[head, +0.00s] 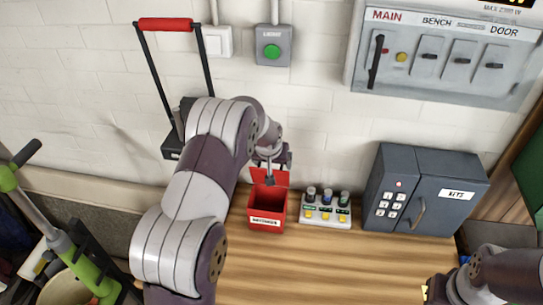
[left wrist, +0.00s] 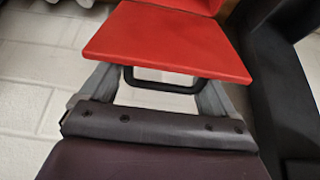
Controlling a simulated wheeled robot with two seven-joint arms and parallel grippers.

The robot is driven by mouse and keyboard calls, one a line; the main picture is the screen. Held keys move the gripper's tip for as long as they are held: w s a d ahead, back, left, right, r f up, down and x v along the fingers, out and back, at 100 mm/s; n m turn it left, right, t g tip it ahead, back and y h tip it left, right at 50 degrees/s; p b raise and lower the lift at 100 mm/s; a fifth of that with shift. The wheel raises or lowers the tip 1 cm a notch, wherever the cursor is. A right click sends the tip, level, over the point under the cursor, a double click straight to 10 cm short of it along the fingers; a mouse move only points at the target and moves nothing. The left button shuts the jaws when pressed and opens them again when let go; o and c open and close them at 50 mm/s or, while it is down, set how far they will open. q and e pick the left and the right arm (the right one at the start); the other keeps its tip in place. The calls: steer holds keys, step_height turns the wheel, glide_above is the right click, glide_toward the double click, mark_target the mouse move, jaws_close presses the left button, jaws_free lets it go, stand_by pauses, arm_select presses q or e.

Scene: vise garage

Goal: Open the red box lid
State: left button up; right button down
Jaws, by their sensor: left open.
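The red box (head: 253,216) stands on the bench against the wall, with a white label on its front. Its red lid (head: 281,178) stands raised at the back, and the dark inside shows. My left gripper (head: 269,170) is at the lid, above the back of the box. In the left wrist view, the red lid (left wrist: 170,40) lies across the far ends of the open fingers (left wrist: 160,90). A black handle (left wrist: 165,84) on the lid sits between them. I cannot tell whether the fingers touch it. My right arm's dark end (head: 437,289) shows at the lower right; its fingers are not clear.
A white tray with several small bottles (head: 325,212) stands just right of the box. A grey key safe (head: 425,190) stands further right. A green button box (head: 272,46) and a switch panel (head: 445,55) are on the wall. The front bench (head: 320,265) is clear.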

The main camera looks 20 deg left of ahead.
arm_select(q)
steer(key=b+v, duration=0.2)
steer(key=v, duration=0.8)
steer(key=shift+d+b, duration=0.1)
steer(key=shift+b, duration=0.3)
steer(key=shift+s+r, duration=0.2)
steer(key=shift+r, duration=0.25)
